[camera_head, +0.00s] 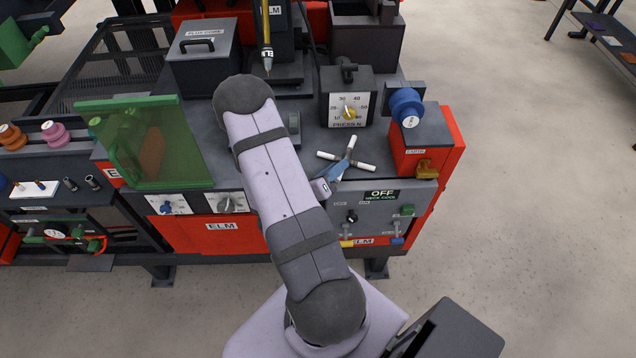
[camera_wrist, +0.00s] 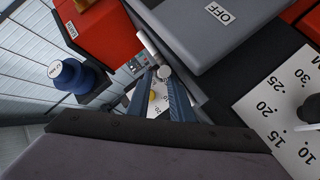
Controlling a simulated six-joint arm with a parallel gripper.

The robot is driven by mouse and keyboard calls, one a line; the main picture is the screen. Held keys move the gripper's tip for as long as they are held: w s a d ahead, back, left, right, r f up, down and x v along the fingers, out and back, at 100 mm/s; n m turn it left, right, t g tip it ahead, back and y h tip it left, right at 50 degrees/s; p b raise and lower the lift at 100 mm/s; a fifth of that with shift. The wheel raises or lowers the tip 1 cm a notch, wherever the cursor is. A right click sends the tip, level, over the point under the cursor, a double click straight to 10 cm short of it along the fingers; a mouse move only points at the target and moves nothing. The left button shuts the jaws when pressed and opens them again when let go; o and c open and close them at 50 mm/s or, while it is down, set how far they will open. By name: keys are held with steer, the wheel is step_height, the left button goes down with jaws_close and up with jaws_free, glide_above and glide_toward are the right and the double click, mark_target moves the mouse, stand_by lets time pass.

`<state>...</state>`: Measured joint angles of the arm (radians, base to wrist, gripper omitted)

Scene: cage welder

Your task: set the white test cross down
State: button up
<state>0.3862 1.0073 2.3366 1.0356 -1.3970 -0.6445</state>
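The white test cross (camera_head: 361,166) has white rod arms and a darker middle. It shows in the head view in front of the press dial and right of my forearm. My gripper (camera_head: 343,165) has blue fingers that reach the cross's middle. In the wrist view, the cross (camera_wrist: 164,72) sits at the tips of my gripper (camera_wrist: 162,78), with one round white end facing the camera and a rod slanting up left. The fingers appear closed on it. The height of the cross above the dark bench top (camera_head: 308,150) cannot be told.
The PRESS N box (camera_head: 335,101) with its yellow-knobbed dial stands behind the cross. A red-and-grey box (camera_head: 425,143) with a blue spool (camera_head: 405,105) is to the right. A green screen (camera_head: 150,145) stands left. The grey OFF panel (camera_head: 378,212) fronts the bench.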

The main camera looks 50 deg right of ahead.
steer(key=b+v, duration=0.1)
steer(key=v, duration=0.9)
steer(key=shift+a+b, duration=0.25)
steer(key=shift+b, duration=0.15)
